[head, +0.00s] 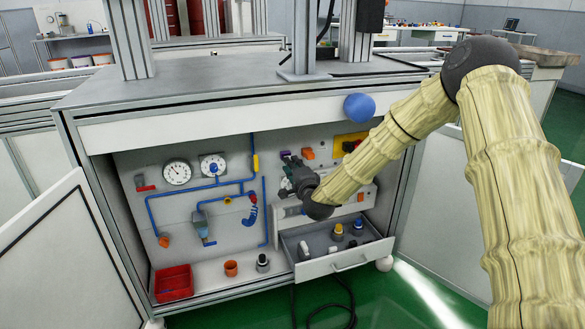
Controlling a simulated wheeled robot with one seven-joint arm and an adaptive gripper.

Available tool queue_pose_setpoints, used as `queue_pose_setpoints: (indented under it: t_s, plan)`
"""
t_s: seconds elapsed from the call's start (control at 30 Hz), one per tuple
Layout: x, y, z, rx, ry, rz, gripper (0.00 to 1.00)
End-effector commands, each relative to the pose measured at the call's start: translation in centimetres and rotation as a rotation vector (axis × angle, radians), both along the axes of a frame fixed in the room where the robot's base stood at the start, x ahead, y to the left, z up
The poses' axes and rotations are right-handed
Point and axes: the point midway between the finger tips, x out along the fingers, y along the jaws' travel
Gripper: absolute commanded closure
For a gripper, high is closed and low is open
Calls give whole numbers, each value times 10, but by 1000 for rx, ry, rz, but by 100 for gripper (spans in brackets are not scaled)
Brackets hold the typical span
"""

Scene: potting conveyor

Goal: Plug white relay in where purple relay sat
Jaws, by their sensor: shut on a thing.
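My gripper (291,163) is inside the open cabinet, in front of the upper right part of the grey back panel. It is shut on a small purple block, which looks like the purple relay (285,154); only a bit of it shows at the fingertips. Whether it is still in its socket I cannot tell. An orange block (308,153) sits on the panel just right of it. A white piece (303,249), possibly the white relay, stands in the left part of the open drawer (345,262). The socket area is hidden by my gripper.
The drawer also holds a yellow-topped piece (338,230) and a blue-topped piece (357,227). A red bin (173,283) and an orange cup (231,268) stand on the cabinet floor. Gauges and blue pipes (200,190) cover the panel's left. Open doors (48,255) flank the cabinet.

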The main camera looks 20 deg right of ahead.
Motion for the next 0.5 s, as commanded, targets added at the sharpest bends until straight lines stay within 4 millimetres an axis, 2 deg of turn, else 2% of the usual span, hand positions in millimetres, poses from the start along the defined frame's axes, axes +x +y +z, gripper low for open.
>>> queue_pose_setpoints:
  t_s: [0.5]
  plan:
    - [10, 1, 0, 0, -1, 0, 100]
